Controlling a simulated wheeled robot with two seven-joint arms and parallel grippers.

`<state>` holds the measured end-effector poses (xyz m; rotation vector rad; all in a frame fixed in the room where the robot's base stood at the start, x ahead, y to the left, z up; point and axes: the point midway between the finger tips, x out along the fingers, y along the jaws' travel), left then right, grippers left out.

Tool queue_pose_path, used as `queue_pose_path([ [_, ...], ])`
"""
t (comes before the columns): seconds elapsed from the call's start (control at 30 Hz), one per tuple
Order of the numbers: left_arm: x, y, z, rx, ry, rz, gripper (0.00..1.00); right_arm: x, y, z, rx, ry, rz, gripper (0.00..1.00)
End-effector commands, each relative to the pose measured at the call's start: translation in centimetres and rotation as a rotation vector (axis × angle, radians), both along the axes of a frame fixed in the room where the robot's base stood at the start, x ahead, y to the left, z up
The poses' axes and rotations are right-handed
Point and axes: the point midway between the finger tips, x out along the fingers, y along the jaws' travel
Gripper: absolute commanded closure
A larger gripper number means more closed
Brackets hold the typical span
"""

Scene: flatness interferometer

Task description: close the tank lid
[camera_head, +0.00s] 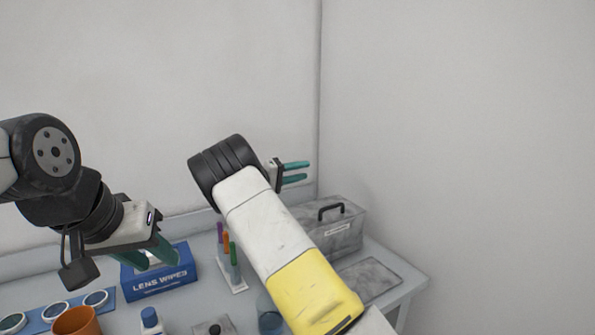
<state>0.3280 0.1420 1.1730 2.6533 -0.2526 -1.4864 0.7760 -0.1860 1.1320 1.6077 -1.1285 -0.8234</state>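A grey, scuffed box (346,238) with a black handle (331,210) on top and a small white label on its front stands at the back right of the table. It may be the tank; its top looks flat, and part of its left side is hidden by my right arm. My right gripper (295,172) is above and behind the box's left end, its two teal fingers apart and empty. My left gripper (151,256) is in front of the blue wipes box at the left, its teal fingers apart with nothing seen between them.
A flat grey plate (371,279) lies right of my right forearm. A blue lens wipes box (158,284), a rack of coloured tubes (235,284), an orange cup (76,322), a white bottle (151,322) and a blue strip with round lenses (73,303) occupy the left and middle.

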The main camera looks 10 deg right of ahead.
Motion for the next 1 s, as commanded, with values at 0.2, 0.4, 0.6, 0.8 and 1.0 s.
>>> queue_pose_path([
  [0.2, 0.0, 0.0, 0.0, 0.0, 0.0, 0.0, 0.64, -1.0, 3.0, -0.1, 0.0, 0.001, 0.001, 0.66],
  [0.4, 0.0, 0.0, 0.0, 0.0, 0.0, 0.0, 0.64, -1.4, 3.7, -0.1, 0.001, 0.001, -0.001, 0.66],
  [0.6, 0.0, 0.0, 0.0, 0.0, 0.0, 0.0, 0.64, -1.4, 3.7, -0.1, 0.001, 0.001, -0.001, 0.66],
  [0.8, 0.0, 0.0, 0.0, 0.0, 0.0, 0.0, 0.64, -3.0, 0.7, 0.0, 0.103, 0.046, -0.051, 0.66],
  [1.0, 0.0, 0.0, 0.0, 0.0, 0.0, 0.0, 0.64, -8.9, -4.9, -0.5, 0.425, 0.174, -0.141, 0.66],
])
